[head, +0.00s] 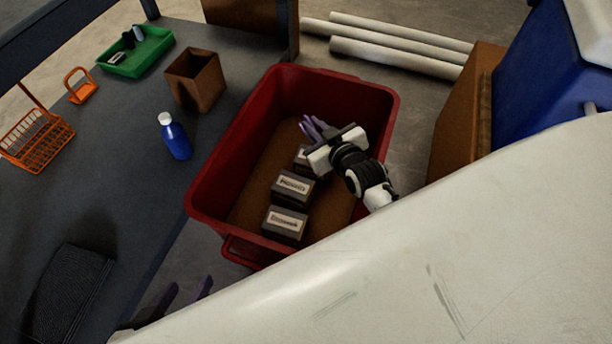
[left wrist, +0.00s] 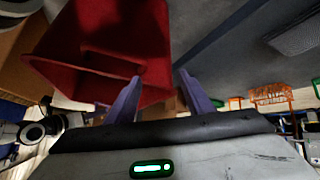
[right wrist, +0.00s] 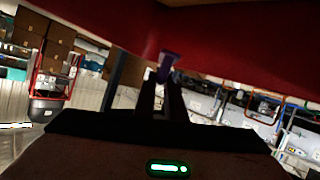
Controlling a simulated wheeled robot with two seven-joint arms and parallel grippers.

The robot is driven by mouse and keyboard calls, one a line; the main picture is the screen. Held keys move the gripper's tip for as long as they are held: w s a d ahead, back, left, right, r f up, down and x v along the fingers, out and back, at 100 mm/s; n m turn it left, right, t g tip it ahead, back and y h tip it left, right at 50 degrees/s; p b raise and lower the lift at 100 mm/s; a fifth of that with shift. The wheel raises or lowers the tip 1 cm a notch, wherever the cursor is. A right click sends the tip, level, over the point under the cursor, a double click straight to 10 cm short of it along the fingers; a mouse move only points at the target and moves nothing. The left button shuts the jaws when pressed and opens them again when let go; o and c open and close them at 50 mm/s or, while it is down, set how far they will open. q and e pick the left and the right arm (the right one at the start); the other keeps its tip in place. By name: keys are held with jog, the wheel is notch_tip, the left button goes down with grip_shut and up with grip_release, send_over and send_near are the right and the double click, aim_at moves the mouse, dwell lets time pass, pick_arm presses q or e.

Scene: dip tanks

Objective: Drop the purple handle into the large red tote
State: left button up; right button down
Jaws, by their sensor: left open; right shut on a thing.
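The large red tote (head: 210,165) stands beside the dark table, with a brown floor inside; its red side also shows in the left wrist view (left wrist: 105,30) and above the fingers in the right wrist view (right wrist: 110,22). My right gripper (head: 310,127) reaches over the tote's inside. It is shut on a small purple piece, seemingly the purple handle (right wrist: 168,62), at its fingertips in the right wrist view. In the head view the purplish fingers mostly hide it. My left gripper (head: 188,292) is open and empty near the table edge, outside the tote; its fingers show apart in the left wrist view (left wrist: 158,85).
Labelled dark boxes (head: 292,189) sit in the tote. On the table (head: 110,190) stand a blue bottle (head: 175,139), a brown open box (head: 195,80), a green tray (head: 137,60) and an orange basket (head: 37,140). White pipes (head: 400,45) lie behind the tote.

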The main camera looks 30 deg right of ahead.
notch_tip(320, 180, down, 3)
jog(key=shift+r+b, duration=0.2)
jog(key=shift+b, duration=0.75)
jog(key=shift+f+b, duration=0.45)
jog(key=shift+b, duration=0.1)
pick_arm(q)
jog(key=shift+w+d+f+m+g+h, duration=0.15)
jog(key=shift+d+f+m+g+h, duration=0.05)
jog(key=shift+d, duration=0.35)
jog(key=shift+w+d+f+m+g+h, duration=0.15)
jog(key=shift+d+m+g+h, duration=0.05)
jog(key=shift+d, duration=0.35)
pick_arm(e)
jog(key=c, duration=1.7)
grip_release()
jog(key=shift+c, duration=0.2)
